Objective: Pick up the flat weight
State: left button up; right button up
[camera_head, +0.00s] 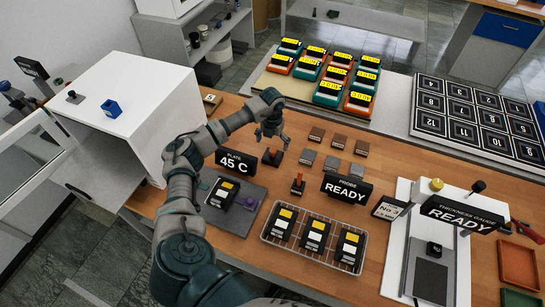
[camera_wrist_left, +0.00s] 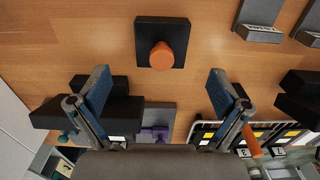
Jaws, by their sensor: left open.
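A flat black square piece with an orange knob, which looks like the flat weight (camera_head: 272,159), sits on the wooden table beside the "PLATE 45 C" sign. In the left wrist view the flat weight (camera_wrist_left: 143,60) lies beyond the fingertips, near the top middle. My left gripper (camera_head: 272,137) is above it in the head view, pointing down. In the wrist view the left gripper (camera_wrist_left: 162,82) has its blue-padded fingers spread wide, with nothing between them. The fingers are apart from the knob. My right gripper is not in view.
The "PLATE 45 C" sign (camera_head: 236,162) stands close left of the weight. A second orange-handled piece (camera_head: 298,186) stands near the "READY" sign (camera_head: 347,188). Several small tiles (camera_head: 332,164) lie to the right. A wire rack (camera_head: 272,236) with cartridges is in front.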

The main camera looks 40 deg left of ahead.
aim_at(273, 154)
pick_arm(q)
notch_tip(273, 154, down, 8)
jog(key=shift+r+p, duration=0.1)
jog(key=shift+p, duration=0.25)
jog(key=shift+d, duration=0.1)
jog(key=c, duration=1.4)
jog(key=shift+r, duration=0.15)
jog(key=c, duration=0.4)
jog(key=shift+r, duration=0.1)
